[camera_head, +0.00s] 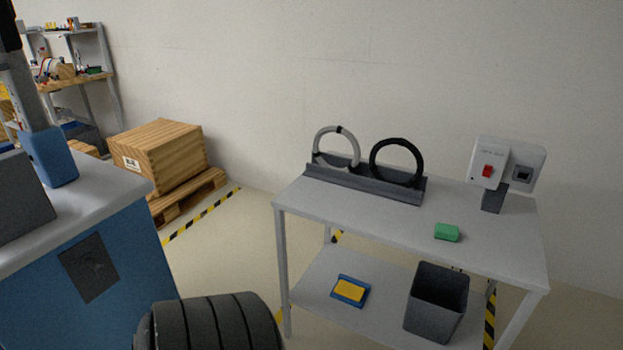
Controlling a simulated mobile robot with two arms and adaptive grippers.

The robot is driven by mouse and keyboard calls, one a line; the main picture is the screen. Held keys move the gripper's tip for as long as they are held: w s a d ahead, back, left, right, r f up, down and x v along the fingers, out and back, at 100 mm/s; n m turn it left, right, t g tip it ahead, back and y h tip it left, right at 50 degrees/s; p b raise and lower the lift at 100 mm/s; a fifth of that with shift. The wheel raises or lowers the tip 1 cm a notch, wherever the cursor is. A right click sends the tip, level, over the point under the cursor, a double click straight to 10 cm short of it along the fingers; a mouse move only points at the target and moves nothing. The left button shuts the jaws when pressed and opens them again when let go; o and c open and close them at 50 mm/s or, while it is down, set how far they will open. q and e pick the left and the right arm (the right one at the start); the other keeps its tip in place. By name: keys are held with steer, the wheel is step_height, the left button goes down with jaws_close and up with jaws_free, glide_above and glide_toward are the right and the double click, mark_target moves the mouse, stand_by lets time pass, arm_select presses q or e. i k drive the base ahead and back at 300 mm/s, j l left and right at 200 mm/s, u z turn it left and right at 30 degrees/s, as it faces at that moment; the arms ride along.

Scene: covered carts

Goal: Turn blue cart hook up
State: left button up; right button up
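The blue cart (110,285) stands at the left, cut off by the left and bottom edges. It has a light grey top (110,190) and a dark square patch (88,268) on its blue side. I cannot make out a hook on the part of the cart that shows. A blue block-like thing (48,157) with a grey and black upright part stands on the top, beside a dark grey box-like thing (20,200). Neither of my grippers shows in this view.
A grey table (375,232) stands at the right, bearing two steering-wheel-like rings, a green block (447,232) and a switch box (490,165). A black bin (437,302) sits on its lower shelf. A tyre-like black thing (210,325) is at the bottom. A wooden crate (158,157) stands behind.

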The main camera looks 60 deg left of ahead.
mark_target(88, 260)
steer(key=u, duration=3.45)
